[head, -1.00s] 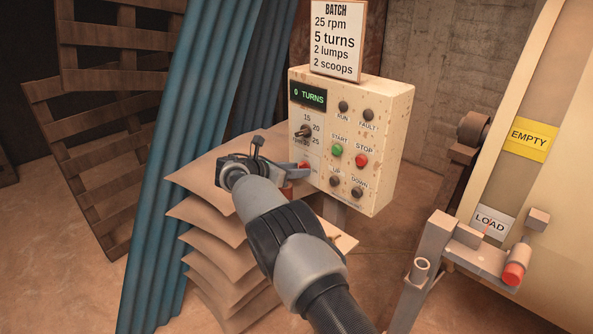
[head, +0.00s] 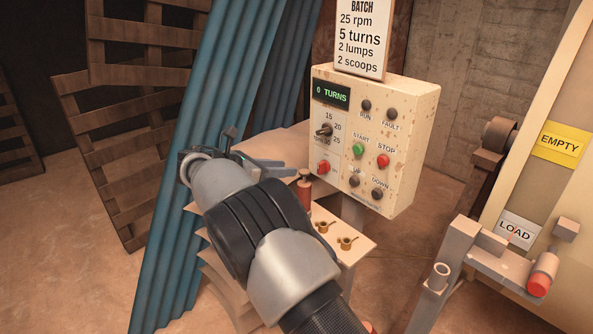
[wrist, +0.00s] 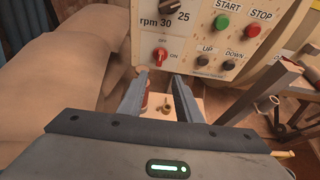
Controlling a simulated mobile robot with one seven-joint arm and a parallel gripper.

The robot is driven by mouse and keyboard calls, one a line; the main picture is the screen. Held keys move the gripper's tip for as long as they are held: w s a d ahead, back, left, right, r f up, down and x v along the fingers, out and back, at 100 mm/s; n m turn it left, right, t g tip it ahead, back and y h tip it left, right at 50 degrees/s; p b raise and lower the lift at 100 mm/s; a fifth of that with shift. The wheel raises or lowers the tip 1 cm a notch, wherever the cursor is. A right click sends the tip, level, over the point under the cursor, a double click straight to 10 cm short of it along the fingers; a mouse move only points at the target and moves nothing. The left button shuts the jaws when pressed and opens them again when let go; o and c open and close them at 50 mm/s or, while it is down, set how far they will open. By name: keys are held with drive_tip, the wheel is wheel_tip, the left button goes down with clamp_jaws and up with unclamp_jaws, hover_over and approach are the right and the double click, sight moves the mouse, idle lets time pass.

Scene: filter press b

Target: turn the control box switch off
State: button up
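The cream control box (head: 405,150) stands at centre right in the head view, its display reading TURNS. Its red rotary switch (head: 323,167) is at the lower left of the panel. In the wrist view the red switch (wrist: 161,56) has OFF printed above it and ON below right; I cannot tell surely which its handle points to. My gripper (head: 282,168) is left of the panel, apart from the switch. In the wrist view my gripper (wrist: 160,77) has two spread fingers with nothing between them, the switch just beyond their tips.
Green START (head: 358,149) and red STOP (head: 383,161) buttons and a speed selector (head: 324,130) share the panel. A small shelf with brass scoops (head: 346,242) and a reddish cylinder (head: 304,195) lies below. Stacked sacks (wrist: 60,80) are left; a metal bracket (head: 480,255) is right.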

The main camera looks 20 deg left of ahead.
drive_tip(key=v, duration=0.2)
drive_tip(key=shift+s+a+r, duration=0.1)
drive_tip(key=shift+s+a, duration=0.05)
drive_tip(key=shift+s, duration=0.1)
